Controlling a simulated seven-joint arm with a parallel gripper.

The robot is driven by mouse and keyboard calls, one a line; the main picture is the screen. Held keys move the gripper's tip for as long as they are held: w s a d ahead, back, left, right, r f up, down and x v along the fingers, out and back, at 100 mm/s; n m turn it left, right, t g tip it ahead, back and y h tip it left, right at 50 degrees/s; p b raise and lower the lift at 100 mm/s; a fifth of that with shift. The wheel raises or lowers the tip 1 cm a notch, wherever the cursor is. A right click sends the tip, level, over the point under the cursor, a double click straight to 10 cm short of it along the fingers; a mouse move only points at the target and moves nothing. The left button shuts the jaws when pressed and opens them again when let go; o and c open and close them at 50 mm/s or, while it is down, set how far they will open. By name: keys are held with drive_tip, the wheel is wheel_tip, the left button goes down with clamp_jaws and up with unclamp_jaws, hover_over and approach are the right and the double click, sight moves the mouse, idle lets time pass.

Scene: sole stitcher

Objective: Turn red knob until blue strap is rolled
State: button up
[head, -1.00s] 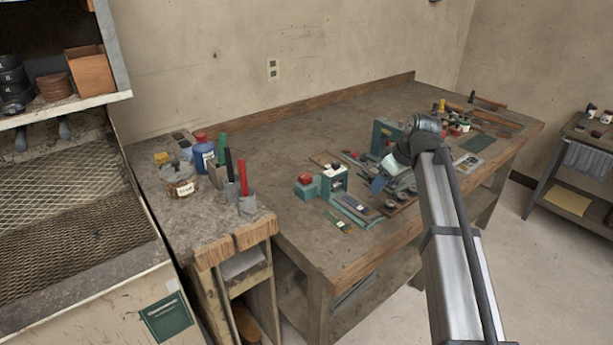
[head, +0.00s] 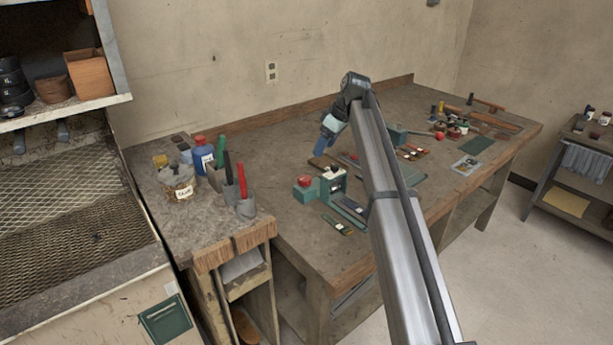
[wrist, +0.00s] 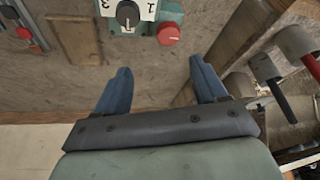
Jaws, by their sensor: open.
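The red knob (head: 304,181) sits at the left side of a small teal device (head: 333,183) on the workbench. In the wrist view the red knob (wrist: 168,35) is at the top centre, beside the device's black dial (wrist: 127,14) with white numbered plates. My gripper (head: 325,149) is above the bench, behind the device in the head picture. In the wrist view my gripper (wrist: 160,65) has its two blue fingers wide apart, with nothing between them and the knob beyond the tips. I cannot pick out a blue strap for certain.
Left of the device, a side counter holds a labelled glue jar (head: 180,187), a blue bottle (head: 203,155) and upright red-, black- and green-handled tools (head: 242,185). More tools (head: 455,130) lie on the right of the bench. The rear left of the bench top (head: 275,145) is bare.

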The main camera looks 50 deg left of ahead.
sight(305, 178)
drive_tip(key=s+a+f+n, duration=0.1)
drive_tip(key=f, duration=0.3)
drive_tip(key=s+a+f+n, duration=0.1)
drive_tip(key=a+f+n, duration=0.1)
drive_tip(key=f, duration=0.2)
drive_tip(key=s+a+f+n+g, duration=0.1)
drive_tip(key=s+f, duration=0.1)
drive_tip(key=f, duration=0.2)
drive_tip(key=shift+a+n+h, duration=0.15)
drive_tip(key=shift+n+h, duration=0.25)
drive_tip(key=shift+c, duration=0.3)
drive_tip(key=c, duration=1)
drive_tip(key=shift+o, duration=0.2)
